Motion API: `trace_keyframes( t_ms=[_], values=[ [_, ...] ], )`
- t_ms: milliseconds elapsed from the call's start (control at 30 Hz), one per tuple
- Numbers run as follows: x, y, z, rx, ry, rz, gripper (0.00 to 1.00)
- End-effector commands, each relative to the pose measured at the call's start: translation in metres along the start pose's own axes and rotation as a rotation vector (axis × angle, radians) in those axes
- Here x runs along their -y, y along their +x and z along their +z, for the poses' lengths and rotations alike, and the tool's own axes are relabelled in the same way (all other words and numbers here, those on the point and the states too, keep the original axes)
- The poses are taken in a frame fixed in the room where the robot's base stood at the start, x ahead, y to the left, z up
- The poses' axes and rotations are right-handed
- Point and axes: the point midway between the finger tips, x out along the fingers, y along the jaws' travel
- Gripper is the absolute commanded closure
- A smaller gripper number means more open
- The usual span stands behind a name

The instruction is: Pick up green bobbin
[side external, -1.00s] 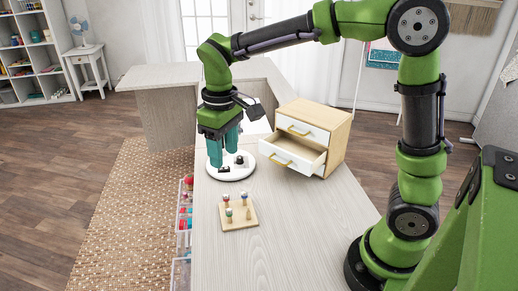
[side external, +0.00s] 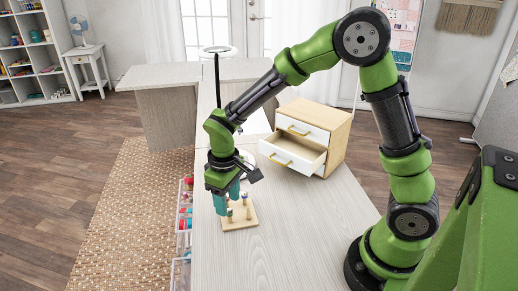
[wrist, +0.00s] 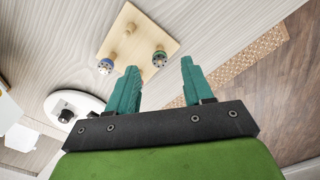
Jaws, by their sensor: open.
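A light wooden board (side external: 240,224) with upright pegs stands on the pale tabletop. The bobbin that looks green (wrist: 159,60) sits on a peg near the board's edge in the wrist view. My gripper (side external: 227,206) is open and empty, pointing down over the board's left part. In the wrist view its teal fingertips (wrist: 159,67) lie either side of the green bobbin's line of sight; I cannot tell the height gap. A bluish bobbin (wrist: 105,66) sits on another peg, left of the fingers. One peg (wrist: 129,28) is bare. Another bobbin seen earlier is hidden by the gripper.
A white round base with a black knob (wrist: 67,114) lies behind the board. A small wooden drawer chest (side external: 309,137) with an open lower drawer stands to the right. Clear bins (side external: 184,215) hang along the table's left edge. The table's front is clear.

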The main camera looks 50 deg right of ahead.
Motion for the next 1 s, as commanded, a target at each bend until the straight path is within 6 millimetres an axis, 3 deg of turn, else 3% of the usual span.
trace_keyframes(
  t_ms=[167, 433, 767, 1000],
  values=[
    [0.000, 0.021, 0.000, 0.003, 0.001, 0.000, 0.49],
    [0.000, 0.023, 0.000, -0.001, 0.001, 0.001, 0.49],
    [0.000, 0.023, 0.000, -0.001, 0.001, 0.000, 0.99],
    [0.000, 0.023, 0.000, -0.001, 0.001, 0.000, 1.00]
  ],
)
